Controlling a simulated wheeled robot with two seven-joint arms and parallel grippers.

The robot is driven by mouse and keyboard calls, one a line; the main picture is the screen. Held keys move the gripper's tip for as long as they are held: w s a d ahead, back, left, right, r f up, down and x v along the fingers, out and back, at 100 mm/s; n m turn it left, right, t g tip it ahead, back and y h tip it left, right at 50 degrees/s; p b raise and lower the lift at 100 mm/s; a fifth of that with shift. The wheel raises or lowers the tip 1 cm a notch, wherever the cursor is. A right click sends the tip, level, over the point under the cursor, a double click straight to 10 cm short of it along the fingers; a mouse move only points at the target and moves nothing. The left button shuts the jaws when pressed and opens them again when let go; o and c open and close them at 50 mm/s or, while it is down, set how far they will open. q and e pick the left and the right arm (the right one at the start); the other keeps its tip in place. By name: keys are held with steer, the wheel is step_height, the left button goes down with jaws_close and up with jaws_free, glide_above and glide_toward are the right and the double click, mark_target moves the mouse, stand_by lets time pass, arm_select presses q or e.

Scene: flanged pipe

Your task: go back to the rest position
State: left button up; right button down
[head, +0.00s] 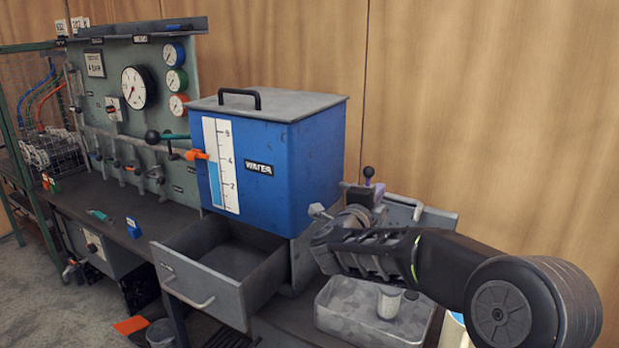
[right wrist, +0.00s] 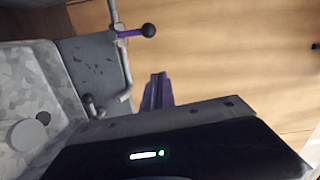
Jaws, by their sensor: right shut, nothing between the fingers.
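My right arm comes in from the right of the head view, and my right gripper (head: 377,192) is at its far end, beside the right side of the blue water tank. The gripper is small and partly hidden there by the wrist. In the right wrist view the purple fingers of the right gripper (right wrist: 157,92) are together with nothing between them. A lever with a black ball knob (right wrist: 149,30) and a purple stem is near the fingers, apart from them in the picture. My left gripper is not in view.
The blue water tank (head: 265,170) stands left of the arm, above an open grey drawer (head: 205,285). A speckled grey tray (head: 340,310) holding a small light cup (head: 389,302) lies below the forearm. A gauge panel (head: 110,70) is at left. The wooden wall is behind.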

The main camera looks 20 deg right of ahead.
steer(key=w+a+f+n+t+y, duration=0.1)
steer(key=w+a+f+n+y, duration=0.1)
steer(key=a+f+n+y, duration=0.45)
steer(key=w+a+f+n+t+y, duration=0.2)
steer(key=w+a+f+n+y, duration=0.1)
steer(key=a+f+n, duration=0.65)
steer(key=s+a+f+n+g+y, duration=0.2)
steer(key=s+a+f, duration=0.2)
steer(key=f, duration=0.4)
steer(key=s+a+f+n+g+y, duration=0.1)
steer(key=s+a+f+n+y, duration=0.1)
steer(key=s+a+f, duration=0.45)
steer(key=s+a+f+n+g+y, duration=0.1)
steer(key=a+f+n+g+y, duration=0.15)
steer(key=f, duration=0.65)
steer(key=s+a+f+n+g+y, duration=0.1)
steer(key=s+a+f+g, duration=0.3)
steer(key=s, duration=0.5)
steer(key=s+a+f+n+g+y, duration=0.1)
steer(key=s+a+f, duration=0.2)
steer(key=s+f, duration=0.5)
steer(key=s+a+f+n+g, duration=0.1)
steer(key=s+a+f+g, duration=0.25)
steer(key=s, duration=0.75)
step_height(320, 180, up, 15)
steer(key=p, duration=1.5)
steer(key=shift+w+d+r+t, duration=0.2)
steer(key=shift+w+d+t, duration=0.15)
steer(key=shift+w+t, duration=0.05)
